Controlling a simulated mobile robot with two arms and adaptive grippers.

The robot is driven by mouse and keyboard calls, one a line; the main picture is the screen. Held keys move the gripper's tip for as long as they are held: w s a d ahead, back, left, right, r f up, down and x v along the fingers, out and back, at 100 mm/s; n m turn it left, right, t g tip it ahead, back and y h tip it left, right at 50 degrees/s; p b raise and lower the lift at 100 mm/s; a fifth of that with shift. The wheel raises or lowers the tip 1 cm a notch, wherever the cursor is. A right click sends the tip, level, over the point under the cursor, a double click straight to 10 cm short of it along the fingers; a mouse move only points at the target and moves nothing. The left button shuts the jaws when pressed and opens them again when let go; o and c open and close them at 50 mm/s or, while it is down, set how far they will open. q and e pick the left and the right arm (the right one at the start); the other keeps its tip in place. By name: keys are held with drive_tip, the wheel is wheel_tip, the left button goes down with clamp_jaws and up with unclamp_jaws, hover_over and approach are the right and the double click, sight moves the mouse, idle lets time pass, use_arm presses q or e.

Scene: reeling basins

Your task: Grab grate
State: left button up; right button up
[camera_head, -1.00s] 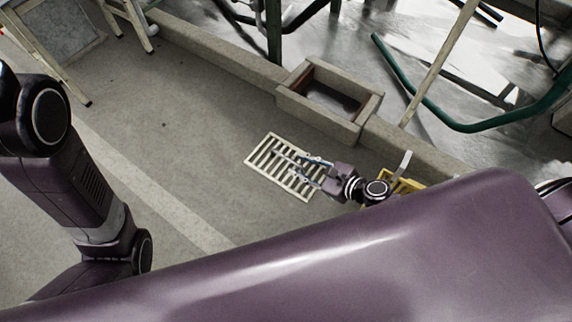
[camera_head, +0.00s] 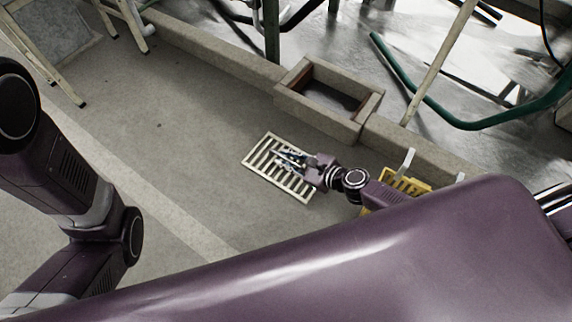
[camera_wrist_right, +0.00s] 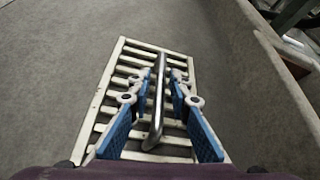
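The pale slatted grate (camera_head: 256,164) lies flat on the grey floor in the middle of the head view. In the right wrist view the grate (camera_wrist_right: 106,104) has a curved metal handle (camera_wrist_right: 158,95) standing along its middle. My right gripper (camera_head: 282,158) is over the grate. In the right wrist view its blue-padded fingers (camera_wrist_right: 160,82) are on either side of the handle, with a visible gap on each side, so it is open. My left arm shows at the left, but its gripper is out of view.
A raised rectangular concrete basin (camera_head: 317,115) stands just behind the grate, joined to a low curb (camera_head: 215,56). A yellow crate-like object (camera_head: 405,183) is right of my right gripper. Stool legs are at the top left. The floor left of the grate is clear.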

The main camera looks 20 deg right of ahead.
clamp_jaws()
drive_tip(key=shift+w+a+r, duration=0.1)
drive_tip(key=shift+r, duration=0.05)
drive_tip(key=shift+r, duration=0.1)
